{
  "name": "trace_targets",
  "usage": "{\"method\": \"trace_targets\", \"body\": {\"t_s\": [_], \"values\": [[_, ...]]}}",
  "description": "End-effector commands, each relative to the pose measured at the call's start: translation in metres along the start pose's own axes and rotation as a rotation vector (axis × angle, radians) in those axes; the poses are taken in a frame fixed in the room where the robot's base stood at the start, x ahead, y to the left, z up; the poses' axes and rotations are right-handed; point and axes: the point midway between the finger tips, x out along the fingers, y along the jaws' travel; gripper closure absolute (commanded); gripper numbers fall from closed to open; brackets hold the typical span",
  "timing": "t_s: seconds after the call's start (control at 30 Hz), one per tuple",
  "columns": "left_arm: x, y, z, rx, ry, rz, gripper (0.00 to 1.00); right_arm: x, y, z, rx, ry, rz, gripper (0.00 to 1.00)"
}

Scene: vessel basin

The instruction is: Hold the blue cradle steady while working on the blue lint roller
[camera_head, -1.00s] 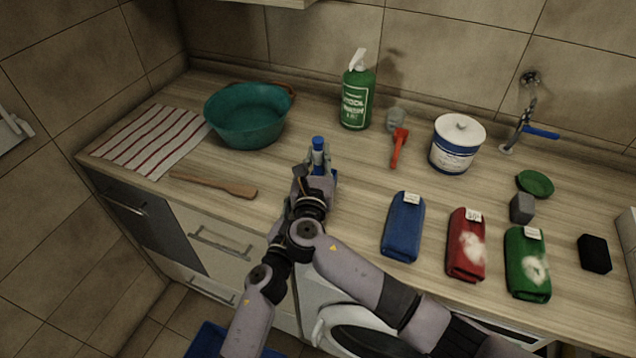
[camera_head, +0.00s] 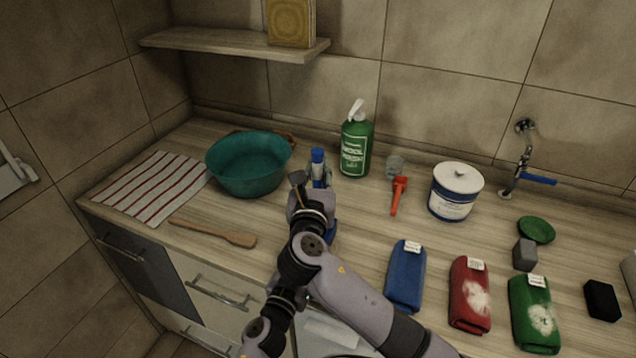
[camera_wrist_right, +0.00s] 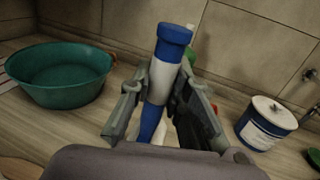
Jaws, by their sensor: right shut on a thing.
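The blue lint roller (camera_head: 318,158), with a blue top and a pale grey band, stands roughly upright in my right gripper (camera_head: 318,182). In the right wrist view the roller (camera_wrist_right: 160,78) sits between the two fingers of my right gripper (camera_wrist_right: 158,103), which are shut on it. A small blue part, likely the blue cradle (camera_head: 332,230), shows on the counter just right of and below my right wrist; most of it is hidden by the arm. The roller's lower end is also hidden. My left gripper is not in view.
A teal bowl (camera_head: 248,165), striped cloth (camera_head: 153,187) and wooden spatula (camera_head: 213,233) lie left. A shelf (camera_head: 235,42) hangs above.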

Motion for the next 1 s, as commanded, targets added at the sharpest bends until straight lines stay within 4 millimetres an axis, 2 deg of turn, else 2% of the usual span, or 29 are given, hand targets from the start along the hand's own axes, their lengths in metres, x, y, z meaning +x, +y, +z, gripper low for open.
{"method": "trace_targets", "body": {"t_s": [0.3,0.33,0.67,1.0], "values": [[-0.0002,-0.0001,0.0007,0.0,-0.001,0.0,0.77,0.0,-0.0001,0.0013,0.0,-0.001,0.0,1.0],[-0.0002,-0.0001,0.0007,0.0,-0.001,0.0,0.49,0.0,-0.0001,0.0012,0.0,-0.001,0.0,1.0],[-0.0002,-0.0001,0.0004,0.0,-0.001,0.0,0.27,0.0001,-0.0002,0.001,0.0,-0.001,-0.001,1.0],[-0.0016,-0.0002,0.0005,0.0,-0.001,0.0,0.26,0.0,-0.0002,0.0009,0.0,-0.001,-0.001,1.0]]}}
